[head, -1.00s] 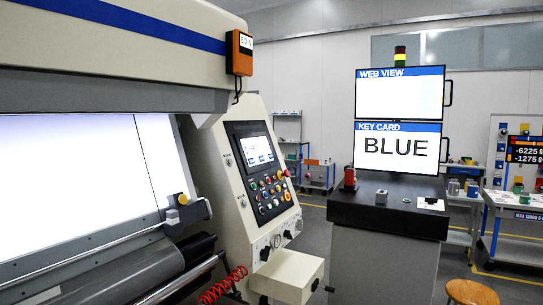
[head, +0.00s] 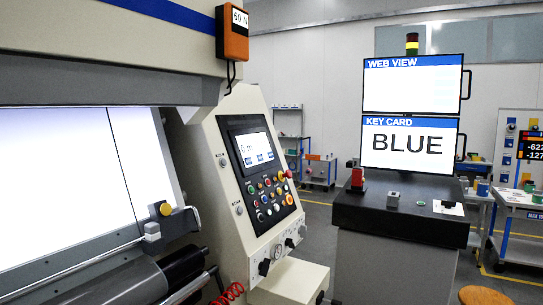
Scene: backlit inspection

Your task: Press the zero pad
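The machine's slanted control panel (head: 264,178) stands at the middle left. Its lit screen (head: 253,145) shows what looks like "0 m" above a row of small blue pads (head: 259,158). Their labels are too small to read, so I cannot tell which is the zero pad. Below the screen are several coloured buttons (head: 267,190). Neither of my grippers is in view, and nothing covers the panel.
A dark-topped cabinet (head: 375,212) stands right of the panel, with screens reading "WEB VIEW" (head: 412,88) and "KEY CARD BLUE" (head: 409,146). A cream box (head: 292,281) juts out below the panel. An orange box (head: 232,35) hangs above. A stool (head: 484,296) is lower right.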

